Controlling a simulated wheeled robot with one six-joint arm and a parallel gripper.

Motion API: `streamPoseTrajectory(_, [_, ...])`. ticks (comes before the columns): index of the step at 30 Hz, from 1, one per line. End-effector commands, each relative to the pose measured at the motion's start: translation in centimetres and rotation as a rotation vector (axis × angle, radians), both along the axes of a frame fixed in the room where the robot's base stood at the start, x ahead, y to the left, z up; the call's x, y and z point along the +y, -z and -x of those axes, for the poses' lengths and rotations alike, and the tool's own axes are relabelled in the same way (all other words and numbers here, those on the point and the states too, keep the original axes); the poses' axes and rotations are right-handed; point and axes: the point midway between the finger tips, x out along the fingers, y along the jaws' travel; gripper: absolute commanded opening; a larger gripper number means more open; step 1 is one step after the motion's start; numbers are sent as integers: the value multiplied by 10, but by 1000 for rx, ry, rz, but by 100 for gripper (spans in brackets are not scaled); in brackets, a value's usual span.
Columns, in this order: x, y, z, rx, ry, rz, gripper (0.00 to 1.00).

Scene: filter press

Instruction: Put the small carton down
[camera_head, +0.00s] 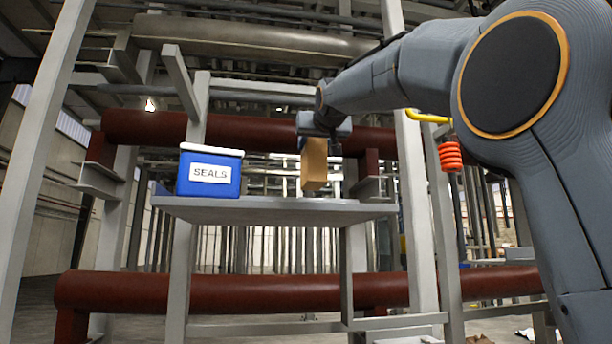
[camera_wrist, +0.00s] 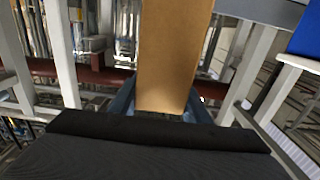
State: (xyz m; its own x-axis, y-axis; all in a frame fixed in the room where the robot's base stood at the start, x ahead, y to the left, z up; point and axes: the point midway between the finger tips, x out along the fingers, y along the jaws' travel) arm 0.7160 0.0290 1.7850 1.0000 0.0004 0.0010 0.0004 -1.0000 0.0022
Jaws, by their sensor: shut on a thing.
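The small carton (camera_head: 314,164) is a plain brown box. It hangs upright under my gripper (camera_head: 322,135), above the right half of a grey shelf (camera_head: 270,209). A small gap seems to show between the carton's bottom and the shelf top. In the wrist view the carton (camera_wrist: 172,55) fills the upper middle, between the fingers of my gripper (camera_wrist: 165,105). My gripper is shut on the carton. The fingertips are mostly hidden behind it.
A blue box (camera_head: 210,170) labelled SEALS, with a white rim, stands on the left part of the shelf. The shelf between it and the carton is bare. Grey posts (camera_head: 412,180) and red-brown pipes (camera_head: 230,292) surround the shelf. An orange coil (camera_head: 450,156) hangs at right.

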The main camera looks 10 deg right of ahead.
Motion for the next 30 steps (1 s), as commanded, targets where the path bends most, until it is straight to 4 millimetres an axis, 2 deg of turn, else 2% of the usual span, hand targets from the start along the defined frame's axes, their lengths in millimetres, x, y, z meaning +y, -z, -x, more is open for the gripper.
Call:
streamPoseTrajectory(16, [-1,57,0,0,1,1,0])
streamPoseTrajectory(29, [0,62,0,-2,0,-1,0])
streamPoseTrajectory(30, [0,63,0,1,0,-1,48])
